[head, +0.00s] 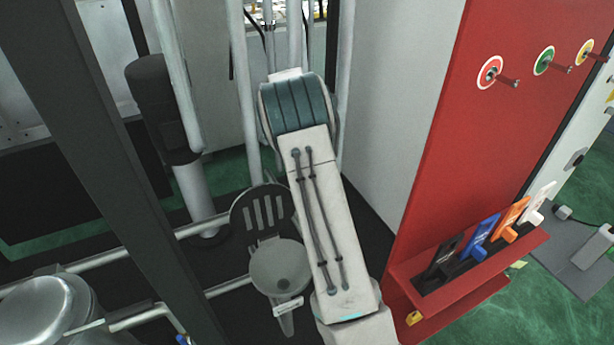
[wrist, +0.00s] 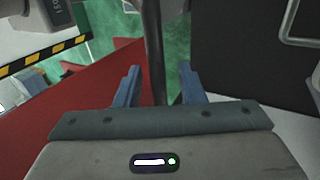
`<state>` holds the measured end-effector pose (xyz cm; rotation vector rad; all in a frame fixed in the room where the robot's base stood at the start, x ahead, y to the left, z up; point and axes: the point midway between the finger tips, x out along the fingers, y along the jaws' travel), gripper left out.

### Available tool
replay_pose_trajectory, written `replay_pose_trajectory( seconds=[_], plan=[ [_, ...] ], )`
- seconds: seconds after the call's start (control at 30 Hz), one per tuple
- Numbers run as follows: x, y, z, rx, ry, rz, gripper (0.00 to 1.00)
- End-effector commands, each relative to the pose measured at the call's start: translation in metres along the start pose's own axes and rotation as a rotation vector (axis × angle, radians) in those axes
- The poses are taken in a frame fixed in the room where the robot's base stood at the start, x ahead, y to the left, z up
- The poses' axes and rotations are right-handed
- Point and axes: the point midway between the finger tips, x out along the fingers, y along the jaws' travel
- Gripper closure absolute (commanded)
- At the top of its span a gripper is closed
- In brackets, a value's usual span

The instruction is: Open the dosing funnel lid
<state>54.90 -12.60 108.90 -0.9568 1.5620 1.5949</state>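In the head view, a pale round bowl-like part (head: 280,268) with a short labelled spout or handle below it sits left of my arm. A dark round plate with slots (head: 264,212) stands tilted up behind it. These look like the dosing funnel and its lid or grate, but I cannot tell for sure. My arm covers part of their right side. In the wrist view, my gripper (wrist: 159,86) has its two blue fingers wide apart. A dark post (wrist: 154,50) shows between them; I cannot tell whether it is beyond the fingertips. The funnel is not recognisable in the wrist view.
A dark upright post (head: 115,150) and pale pipes (head: 180,75) stand on the left. A red panel (head: 450,150) with a shelf of coloured handles (head: 480,240) stands on the right. A metal vessel (head: 45,310) is at lower left. Green floor shows beyond.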

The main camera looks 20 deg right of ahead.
Motion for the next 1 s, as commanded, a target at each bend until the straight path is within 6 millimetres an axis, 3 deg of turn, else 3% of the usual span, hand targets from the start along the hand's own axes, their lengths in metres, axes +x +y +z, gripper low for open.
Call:
replay_pose_trajectory(
  seconds=[0.27,0.7,1.0],
  plan=[
    [-0.018,-0.001,-0.001,0.0,0.002,-0.005,0.64],
    [-0.088,-0.001,-0.001,0.001,0.001,-0.003,0.64],
    [-0.123,-0.001,-0.002,0.002,0.001,-0.001,0.64]
  ],
)
